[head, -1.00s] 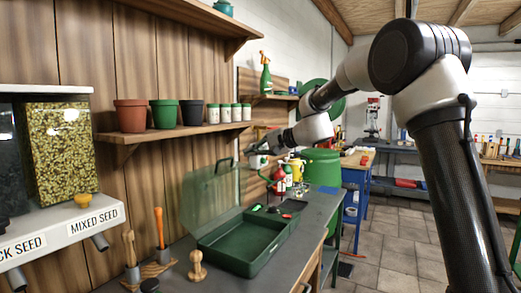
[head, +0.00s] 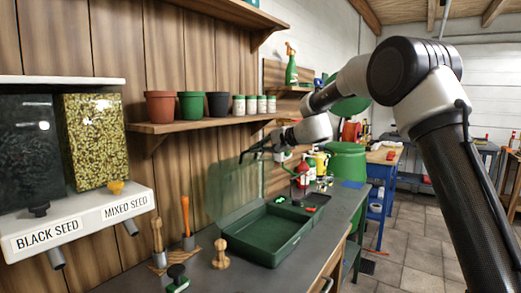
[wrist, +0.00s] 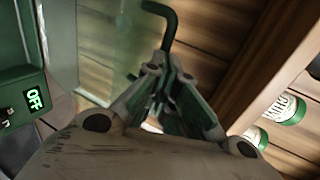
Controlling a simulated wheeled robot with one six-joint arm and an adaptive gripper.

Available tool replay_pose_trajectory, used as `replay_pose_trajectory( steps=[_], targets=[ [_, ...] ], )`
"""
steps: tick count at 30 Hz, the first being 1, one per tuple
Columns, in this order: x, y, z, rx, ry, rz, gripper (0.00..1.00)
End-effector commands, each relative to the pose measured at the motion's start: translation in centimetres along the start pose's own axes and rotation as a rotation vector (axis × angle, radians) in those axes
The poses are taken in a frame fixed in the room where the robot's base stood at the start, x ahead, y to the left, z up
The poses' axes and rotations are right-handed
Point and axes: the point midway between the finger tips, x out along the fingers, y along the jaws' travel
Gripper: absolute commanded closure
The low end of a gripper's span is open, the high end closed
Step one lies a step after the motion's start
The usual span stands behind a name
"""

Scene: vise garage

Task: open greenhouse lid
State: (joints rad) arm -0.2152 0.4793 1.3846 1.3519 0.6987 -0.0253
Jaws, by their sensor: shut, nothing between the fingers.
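The greenhouse is a dark green tray (head: 268,252) on the grey bench with a clear greenish lid (head: 232,190). The lid stands raised, nearly upright, along the tray's back side. My gripper (head: 254,152) is at the lid's top edge, and its fingers are shut and empty. In the wrist view the shut fingers (wrist: 166,88) are close up, with a dark green bent bar (wrist: 171,28) just beyond them. It looks like the lid's handle; whether the fingers touch it I cannot tell. The clear lid pane (wrist: 98,50) is to their left.
A shelf (head: 200,125) with pots and green-labelled tins is above the bench. Seed dispensers (head: 75,222) are at left; a wooden dibber (head: 220,255) and hand tools stand before the tray. Spray bottles and a green barrel (head: 346,165) are beyond.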

Motion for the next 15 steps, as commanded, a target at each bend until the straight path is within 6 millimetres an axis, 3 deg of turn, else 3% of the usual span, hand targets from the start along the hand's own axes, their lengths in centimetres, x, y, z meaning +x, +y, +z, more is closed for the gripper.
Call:
replay_pose_trajectory(
  steps=[9,15],
  targets=[
    [5.6,-2.7,0.1,-0.002,-0.001,-0.001,1.0],
    [6.1,-2.9,0.0,0.0,0.0,-0.001,1.0]
  ],
)
